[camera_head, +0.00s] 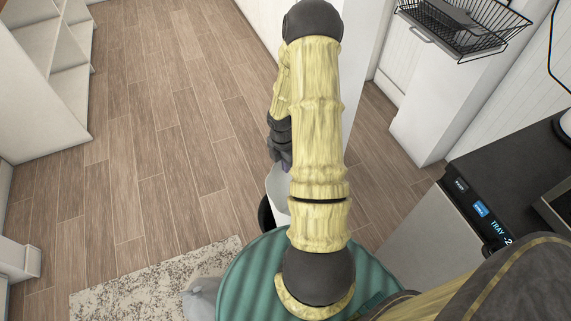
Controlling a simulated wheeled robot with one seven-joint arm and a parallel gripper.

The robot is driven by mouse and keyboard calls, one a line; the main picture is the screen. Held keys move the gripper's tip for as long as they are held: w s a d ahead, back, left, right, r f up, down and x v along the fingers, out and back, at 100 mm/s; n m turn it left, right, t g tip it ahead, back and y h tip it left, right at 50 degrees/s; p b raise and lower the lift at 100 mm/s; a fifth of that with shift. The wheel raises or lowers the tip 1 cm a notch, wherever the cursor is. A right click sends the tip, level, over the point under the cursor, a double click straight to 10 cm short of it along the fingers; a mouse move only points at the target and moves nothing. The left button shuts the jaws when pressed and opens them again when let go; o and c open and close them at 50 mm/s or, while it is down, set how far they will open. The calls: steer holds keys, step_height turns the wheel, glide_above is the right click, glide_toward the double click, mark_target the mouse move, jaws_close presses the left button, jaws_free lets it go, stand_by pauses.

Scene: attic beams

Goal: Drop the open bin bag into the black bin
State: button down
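My gripper (284,162) is dark and points down at the middle of the view, partly hidden behind my arm. A whitish bin bag (277,184) hangs just below it, its upper edge rising to the fingertips, which look shut on it. My arm hides the bag's right side. A small dark curved part of what looks like the black bin (265,213) shows below and left of the bag. Most of the bin is hidden, and I cannot tell whether the bag is inside its rim or above it.
A pale speckled rug (135,290) lies at lower left, with a grey, bag-like thing (203,298) at its right end. White shelves (50,70) stand at left. A black wire basket (465,25) is at upper right, a dark counter (515,150) at right. The wood floor between is clear.

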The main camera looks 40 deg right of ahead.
steer(key=shift+f+b, duration=1.05)
steer(key=shift+f, duration=0.3)
steer(key=c, duration=1.6)
jaws_free()
steer(key=shift+r, duration=0.1)
steer(key=r+p, duration=0.2)
steer(key=r, duration=0.3)
steer(key=w+r+p, duration=0.1)
steer(key=r+p, duration=0.1)
steer(key=r, duration=0.4)
steer(key=r+p, duration=0.1)
steer(key=r, duration=0.5)
steer(key=shift+w+r+p, duration=0.1)
steer(key=shift+w+p, duration=0.2)
steer(key=shift+p, duration=0.1)
steer(key=shift+a, duration=0.1)
